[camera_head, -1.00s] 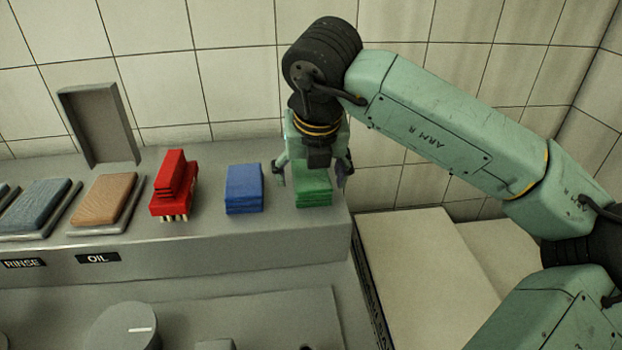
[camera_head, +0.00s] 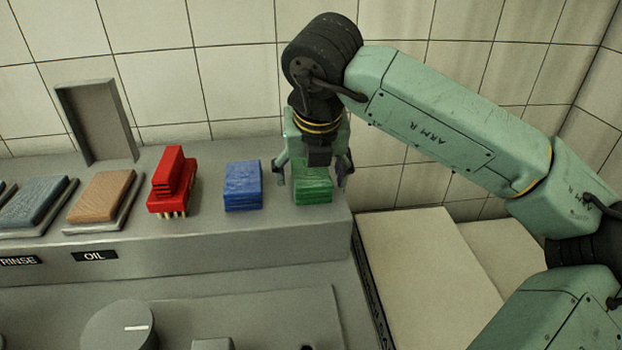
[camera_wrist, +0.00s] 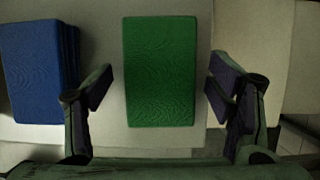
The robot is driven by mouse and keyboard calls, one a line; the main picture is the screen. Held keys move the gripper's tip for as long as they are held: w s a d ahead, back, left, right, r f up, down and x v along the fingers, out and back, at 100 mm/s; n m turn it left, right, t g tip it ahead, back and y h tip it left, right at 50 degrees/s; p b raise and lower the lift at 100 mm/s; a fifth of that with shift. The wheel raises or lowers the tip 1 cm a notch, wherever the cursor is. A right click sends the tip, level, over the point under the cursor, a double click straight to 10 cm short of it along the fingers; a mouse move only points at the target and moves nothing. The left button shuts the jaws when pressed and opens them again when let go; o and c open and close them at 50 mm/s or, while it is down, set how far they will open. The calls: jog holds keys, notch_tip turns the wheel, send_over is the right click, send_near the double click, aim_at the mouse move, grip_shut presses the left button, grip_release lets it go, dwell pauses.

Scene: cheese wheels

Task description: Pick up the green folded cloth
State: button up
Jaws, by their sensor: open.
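The green folded cloth (camera_head: 313,190) lies at the right end of the grey ledge, a thick stack of folds. In the wrist view the green cloth (camera_wrist: 160,72) shows from above, upright in the picture and centred between my fingers. My gripper (camera_head: 314,176) points down over the cloth, with one finger at each side of it. In the wrist view my gripper (camera_wrist: 160,90) is open, and a strip of grey ledge shows between the cloth and each finger. Neither finger touches the cloth there. The gripper body hides part of the cloth's far side in the head view.
A blue folded cloth (camera_head: 243,187) lies just left of the green one and also shows in the wrist view (camera_wrist: 34,70). A red brush (camera_head: 172,182) stands further left, then brown and blue-grey pads on trays. The ledge (camera_head: 215,238) ends right of the green cloth.

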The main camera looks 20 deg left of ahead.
aim_at(310, 175)
jog(key=c, duration=1.1)
jog(key=shift+r+p, duration=0.15)
jog(key=shift+p, duration=0.15)
jog(key=shift+c, duration=0.3)
jog(key=shift+r+p, duration=0.3)
jog(key=shift+p, duration=0.05)
jog(key=b+v, duration=0.2)
jog(key=v, duration=0.1)
jog(key=shift+w+a, duration=0.2)
jog(key=shift+a, duration=0.1)
jog(key=s+r+b, duration=0.1)
jog(key=s+b, duration=0.3)
jog(key=s, duration=1.1)
jog(key=shift+s+a+r+b, duration=0.2)
jog(key=shift+a+r+b, duration=0.1)
jog(key=shift+a+r, duration=0.15)
jog(key=o, duration=0.5)
jog(key=c, duration=0.4)
